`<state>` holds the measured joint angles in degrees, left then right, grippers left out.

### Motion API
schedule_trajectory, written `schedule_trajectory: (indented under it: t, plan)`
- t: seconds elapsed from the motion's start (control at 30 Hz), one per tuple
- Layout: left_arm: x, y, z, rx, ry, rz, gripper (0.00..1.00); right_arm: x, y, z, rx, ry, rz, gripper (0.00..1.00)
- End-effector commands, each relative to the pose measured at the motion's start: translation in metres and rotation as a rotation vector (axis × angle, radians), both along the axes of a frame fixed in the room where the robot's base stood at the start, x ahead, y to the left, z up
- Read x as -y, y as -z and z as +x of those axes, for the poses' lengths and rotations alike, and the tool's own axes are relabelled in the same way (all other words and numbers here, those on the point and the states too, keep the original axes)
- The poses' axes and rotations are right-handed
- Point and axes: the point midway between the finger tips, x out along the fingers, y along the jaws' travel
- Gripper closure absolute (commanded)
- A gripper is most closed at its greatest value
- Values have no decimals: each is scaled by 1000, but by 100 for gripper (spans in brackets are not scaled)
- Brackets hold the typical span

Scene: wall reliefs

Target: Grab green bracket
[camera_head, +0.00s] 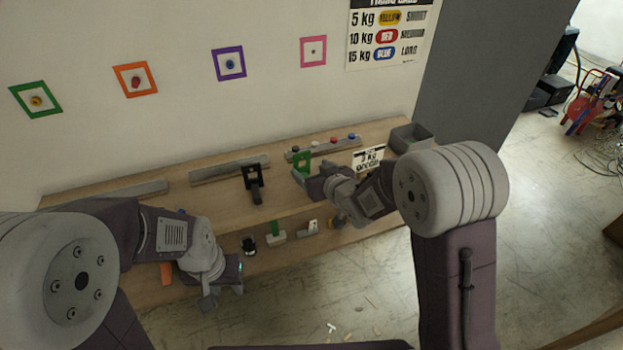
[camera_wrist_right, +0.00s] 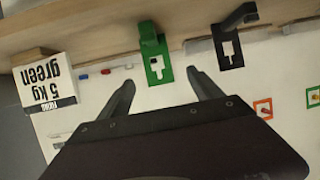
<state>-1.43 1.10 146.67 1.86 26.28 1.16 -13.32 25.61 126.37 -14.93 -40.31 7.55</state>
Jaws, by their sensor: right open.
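The green bracket (camera_head: 302,161) stands upright on the upper shelf, partly hidden by my right arm in the head view. In the right wrist view, which is upside down, the green bracket (camera_wrist_right: 156,60) shows its face with a cut-out. My right gripper (camera_wrist_right: 162,84) is open, its two fingers apart on either side of the bracket's line. The bracket lies beyond the fingertips, with no clear contact. In the head view my right gripper (camera_head: 306,183) is close in front of it. My left gripper (camera_head: 225,280) hangs low by the lower shelf; its jaws are unclear.
A black bracket (camera_head: 253,183) stands left of the green one, also in the wrist view (camera_wrist_right: 228,46). A "5 kg green" sign (camera_wrist_right: 45,78) and a grey bin (camera_head: 402,138) are to the right. Small brackets, one green (camera_head: 275,236), stand on the lower shelf.

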Motion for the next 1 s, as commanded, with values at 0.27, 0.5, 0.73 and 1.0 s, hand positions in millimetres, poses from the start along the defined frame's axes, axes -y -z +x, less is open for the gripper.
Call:
schedule_trajectory:
  t: [0.27, 0.5, 0.73, 1.0]
  plan:
    - [0, -5, 0, 0, 0, 0, 64, -12, 14, 30, -2, 2, -2, 25]
    - [0, -13, 0, 0, 0, 0, 64, -18, 20, 53, -2, 2, -2, 25]
    - [0, -15, 0, 0, 0, 0, 64, -28, 32, 76, -2, 2, -2, 25]
    - [0, -15, 0, 0, 0, 0, 64, -27, 32, 76, -2, 2, -2, 50]
